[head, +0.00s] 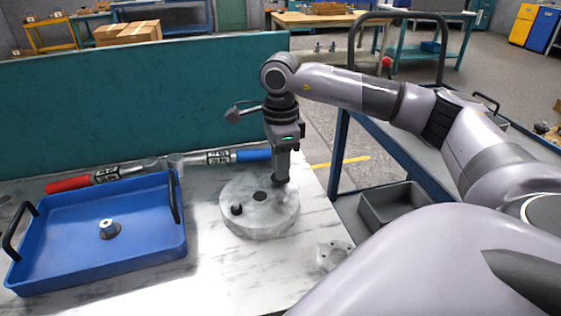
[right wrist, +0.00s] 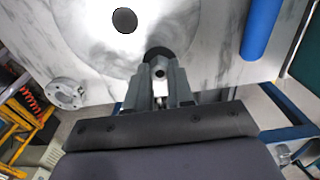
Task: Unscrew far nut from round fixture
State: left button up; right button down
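The round fixture (head: 262,220) is a grey marbled disc on the light marble-like table, with a dark centre hole and a dark round spot nearer me. My right gripper (head: 281,178) points straight down at its far edge. In the head view the gripper hides most of the far nut. In the right wrist view the far nut (right wrist: 160,72) shows a dark round flange and a small grey top. The right gripper (right wrist: 161,80) has its two fingers close against both sides of that top. A similar nut (head: 108,229) lies in the blue tray. My left gripper is not in view.
The blue tray (head: 95,275) with black handles stands at the left. Red- and blue-handled tools (head: 222,157) lie behind it, before a teal panel (head: 140,105). A small grey flanged part (head: 334,254) lies near the right edge. A grey bin (head: 395,207) stands beyond that edge.

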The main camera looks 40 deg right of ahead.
jog(key=n, duration=0.5)
jog(key=shift+n, duration=0.4)
jog(key=n, duration=0.5)
jog(key=shift+r, duration=0.1)
jog(key=c, duration=1.2)
grip_release()
jog(key=shift+p, duration=0.3)
